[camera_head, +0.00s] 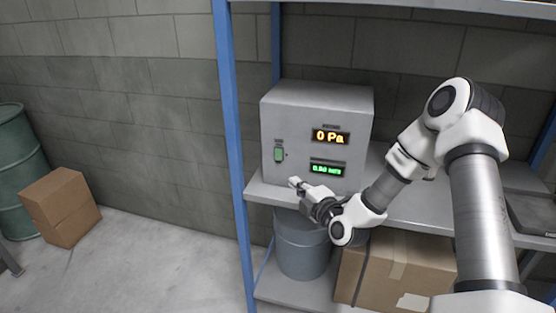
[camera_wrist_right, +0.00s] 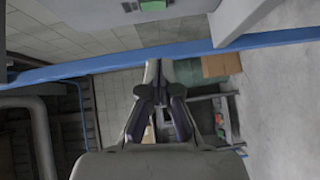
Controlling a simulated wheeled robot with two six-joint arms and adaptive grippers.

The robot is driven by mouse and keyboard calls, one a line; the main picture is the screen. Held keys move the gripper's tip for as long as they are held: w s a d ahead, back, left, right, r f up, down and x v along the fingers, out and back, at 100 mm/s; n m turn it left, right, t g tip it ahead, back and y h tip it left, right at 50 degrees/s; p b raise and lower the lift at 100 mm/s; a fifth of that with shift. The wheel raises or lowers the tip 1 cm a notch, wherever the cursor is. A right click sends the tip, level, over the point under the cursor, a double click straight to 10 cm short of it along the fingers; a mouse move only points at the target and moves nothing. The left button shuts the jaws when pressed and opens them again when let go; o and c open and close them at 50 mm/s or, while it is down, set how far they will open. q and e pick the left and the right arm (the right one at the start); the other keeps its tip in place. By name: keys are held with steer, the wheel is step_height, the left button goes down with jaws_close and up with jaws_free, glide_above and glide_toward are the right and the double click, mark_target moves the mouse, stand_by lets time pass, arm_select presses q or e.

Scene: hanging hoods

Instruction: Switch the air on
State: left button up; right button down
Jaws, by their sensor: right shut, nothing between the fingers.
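A grey control box (camera_head: 300,115) stands on the shelf in the head view. Its front has a small green switch (camera_head: 279,154) on the left, an orange display (camera_head: 331,137) reading "0 Pa" and a green display (camera_head: 327,169) below it. My right gripper (camera_head: 293,183) is shut and empty, in front of the box's lower edge, a little below and right of the switch. In the right wrist view the fingers (camera_wrist_right: 160,68) are together, and the green switch (camera_wrist_right: 153,6) shows at the top edge, apart from them. My left gripper is not in view.
The box stands on a grey shelf (camera_head: 400,205) with a blue upright (camera_head: 232,150) close to its left. A bucket (camera_head: 301,250) and a cardboard box (camera_head: 395,270) are below. Floor between is clear.

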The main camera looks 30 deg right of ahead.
steer(key=w, duration=0.1)
steer(key=p, duration=0.1)
glide_toward(275, 159)
steer(key=w+a, duration=0.3)
steer(key=w+d+p, duration=0.1)
steer(key=w+d, duration=0.2)
steer(key=shift+w+d+f, duration=0.1)
steer(key=shift+d+f, duration=0.05)
steer(key=shift+d, duration=0.1)
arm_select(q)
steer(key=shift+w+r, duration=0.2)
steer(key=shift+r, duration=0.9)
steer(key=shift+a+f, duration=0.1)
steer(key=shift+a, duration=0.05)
arm_select(e)
steer(key=shift+a, duration=0.1)
steer(key=shift+w+f+b, duration=0.15)
steer(key=shift+f+b, duration=0.15)
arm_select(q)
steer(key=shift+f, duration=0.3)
arm_select(e)
steer(key=shift+r+n, duration=0.25)
steer(key=shift+n, duration=0.05)
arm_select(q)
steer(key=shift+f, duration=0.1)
arm_select(e)
steer(key=shift+f, duration=0.1)
